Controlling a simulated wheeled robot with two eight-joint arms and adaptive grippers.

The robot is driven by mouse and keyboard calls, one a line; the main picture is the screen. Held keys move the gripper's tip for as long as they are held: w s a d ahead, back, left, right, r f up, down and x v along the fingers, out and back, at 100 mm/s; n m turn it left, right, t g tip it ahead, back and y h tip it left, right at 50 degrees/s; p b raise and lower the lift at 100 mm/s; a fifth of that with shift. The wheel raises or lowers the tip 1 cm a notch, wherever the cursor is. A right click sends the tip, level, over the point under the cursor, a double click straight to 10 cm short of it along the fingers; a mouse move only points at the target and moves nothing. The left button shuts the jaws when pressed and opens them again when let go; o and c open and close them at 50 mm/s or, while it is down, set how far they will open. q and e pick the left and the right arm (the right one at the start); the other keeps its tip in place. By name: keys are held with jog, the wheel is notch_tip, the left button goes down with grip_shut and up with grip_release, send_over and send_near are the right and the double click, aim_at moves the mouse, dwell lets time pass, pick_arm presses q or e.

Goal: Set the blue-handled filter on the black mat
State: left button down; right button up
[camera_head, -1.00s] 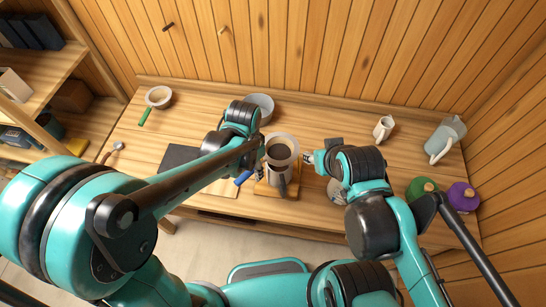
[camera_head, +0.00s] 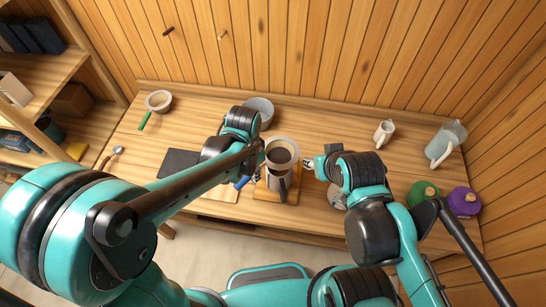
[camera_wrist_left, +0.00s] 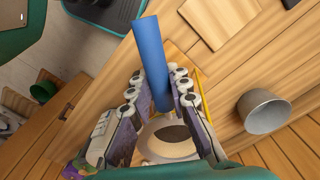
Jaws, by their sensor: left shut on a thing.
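The blue-handled filter (camera_head: 283,148) is a pale cone with brown contents. It is at the top of a metal pot (camera_head: 279,184); I cannot tell whether they touch. My left gripper (camera_wrist_left: 160,88) is shut on the blue handle (camera_wrist_left: 150,48), with a finger on each side. In the left wrist view the filter (camera_wrist_left: 166,139) is partly hidden by the fingers. The black mat (camera_head: 178,162) lies flat to the left of the pot, partly covered by my left arm. My right gripper (camera_head: 310,163) is just right of the filter; its jaws are too small to read.
The pot stands on a wooden board (camera_head: 262,190). A grey bowl (camera_head: 262,107) is behind my left wrist. A green-handled strainer (camera_head: 158,100) is at the back left. A white jug (camera_head: 384,132), a pitcher (camera_head: 445,143), and green (camera_head: 422,190) and purple (camera_head: 464,200) items are to the right.

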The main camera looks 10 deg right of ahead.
pick_arm(q)
jog(key=shift+r+p, duration=1.6)
jog(key=shift+r, duration=0.75)
